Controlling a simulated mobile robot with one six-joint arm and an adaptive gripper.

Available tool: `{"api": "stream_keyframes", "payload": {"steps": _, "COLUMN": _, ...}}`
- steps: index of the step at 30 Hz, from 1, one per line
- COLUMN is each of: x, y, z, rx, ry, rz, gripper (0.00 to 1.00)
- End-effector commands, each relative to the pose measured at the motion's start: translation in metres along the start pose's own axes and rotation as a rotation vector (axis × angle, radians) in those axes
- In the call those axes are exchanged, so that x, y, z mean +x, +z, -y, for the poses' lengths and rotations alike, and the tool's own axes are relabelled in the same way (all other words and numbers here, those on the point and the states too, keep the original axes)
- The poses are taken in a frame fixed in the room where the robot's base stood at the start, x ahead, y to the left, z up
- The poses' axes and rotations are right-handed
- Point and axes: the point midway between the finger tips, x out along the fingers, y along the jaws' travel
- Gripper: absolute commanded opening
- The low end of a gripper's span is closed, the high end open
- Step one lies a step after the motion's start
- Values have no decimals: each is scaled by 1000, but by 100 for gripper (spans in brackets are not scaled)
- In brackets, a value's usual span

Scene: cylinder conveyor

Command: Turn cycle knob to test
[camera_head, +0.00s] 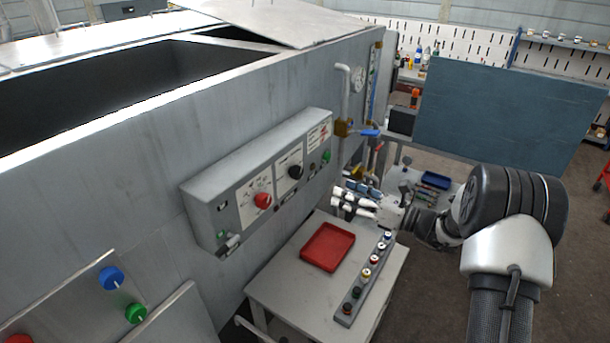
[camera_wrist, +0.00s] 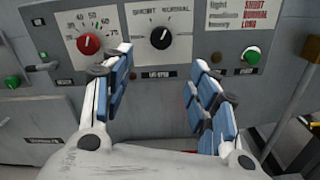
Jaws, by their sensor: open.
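A black knob (camera_wrist: 161,37) sits on a white dial plate marked short and normal, on the grey control panel (camera_head: 205,208). It also shows in the head view (camera_head: 295,171). I cannot tell clearly which mark it points to, and no test mark can be read. My gripper (camera_wrist: 163,63) is open and empty, its blue-padded fingers spread in front of the panel. In the wrist view the black knob shows between and just beyond the fingertips, apart from them. In the head view my gripper (camera_head: 338,199) is to the right of the panel, near its lower edge.
A red knob (camera_wrist: 89,44) on a numbered dial is left of the black knob. A green button (camera_wrist: 253,57) is to its right. A table below holds a red tray (camera_head: 328,247) and a rack (camera_head: 365,278) of several small cylinders. A blue-handled valve (camera_head: 368,133) is beyond the panel.

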Motion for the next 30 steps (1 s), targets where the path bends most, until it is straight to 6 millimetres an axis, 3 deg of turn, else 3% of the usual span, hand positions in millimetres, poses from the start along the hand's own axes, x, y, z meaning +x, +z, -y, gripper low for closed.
{"api": "stream_keyframes", "payload": {"steps": 3, "x": 29, "y": -2, "z": -1, "rx": -2, "ry": 5, "rz": -2, "gripper": 54}}
{"api": "stream_keyframes", "payload": {"steps": 15, "x": 112, "y": -1, "z": -1, "rx": -3, "ry": 3, "rz": -2, "gripper": 54}}
{"api": "stream_keyframes", "payload": {"steps": 22, "x": 137, "y": -1, "z": 0, "rx": -1, "ry": 1, "rz": -2, "gripper": 54}}
{"api": "stream_keyframes", "payload": {"steps": 30, "x": 142, "y": -1, "z": -1, "rx": -1, "ry": 0, "rz": -2, "gripper": 54}}
